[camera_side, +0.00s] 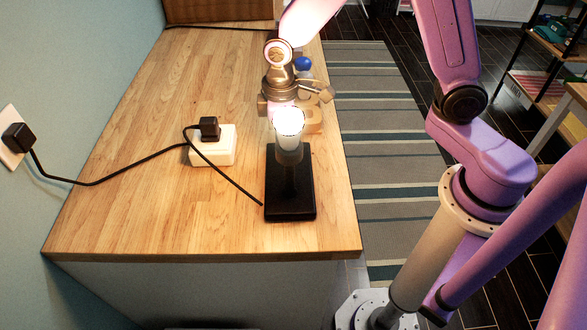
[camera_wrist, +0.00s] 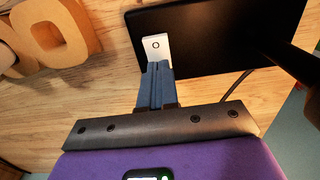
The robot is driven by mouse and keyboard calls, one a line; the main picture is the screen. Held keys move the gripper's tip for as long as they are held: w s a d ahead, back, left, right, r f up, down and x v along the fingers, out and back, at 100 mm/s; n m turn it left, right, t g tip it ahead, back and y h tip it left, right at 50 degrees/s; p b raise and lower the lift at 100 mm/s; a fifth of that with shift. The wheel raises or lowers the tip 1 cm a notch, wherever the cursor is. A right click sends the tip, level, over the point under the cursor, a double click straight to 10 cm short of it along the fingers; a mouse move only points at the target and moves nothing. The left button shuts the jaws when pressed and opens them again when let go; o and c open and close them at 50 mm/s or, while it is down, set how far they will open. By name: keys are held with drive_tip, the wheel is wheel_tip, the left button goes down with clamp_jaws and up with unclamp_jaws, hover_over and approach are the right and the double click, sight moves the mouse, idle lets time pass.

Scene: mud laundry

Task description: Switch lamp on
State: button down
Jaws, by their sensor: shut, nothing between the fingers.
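The lamp has a black base (camera_side: 290,205) and a glowing white bulb (camera_side: 289,121); it stands upright near the counter's front right part. In the wrist view its base (camera_wrist: 225,40) fills the top right. A white rocker switch (camera_wrist: 155,46) with a circle mark sits at the base's edge. My gripper (camera_wrist: 156,68) is shut and empty, its blue-grey fingertips at the lower end of the switch. I cannot tell whether they touch it. In the side view my fingers are hidden behind the lit lamp.
Wooden letters (camera_wrist: 50,35) stand close to the left of my fingers. A white socket block (camera_side: 213,152) holds a black plug (camera_side: 209,127), and cables run to the wall plug (camera_side: 18,137) and towards the lamp. The wooden counter (camera_side: 110,130) is mostly clear at left.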

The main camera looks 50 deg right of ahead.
wheel_tip(320, 180, up, 6)
idle(0.7)
drive_tip(key=s+d+r+n, duration=0.1)
drive_tip(key=s+d, duration=0.3)
drive_tip(key=s, duration=0.7)
drive_tip(key=s+d+r+n, duration=0.2)
drive_tip(key=s+d, duration=0.2)
drive_tip(key=s, duration=0.7)
drive_tip(key=shift+s+d+n, duration=0.15)
drive_tip(key=shift+d+n, duration=0.15)
drive_tip(key=shift+r, duration=0.1)
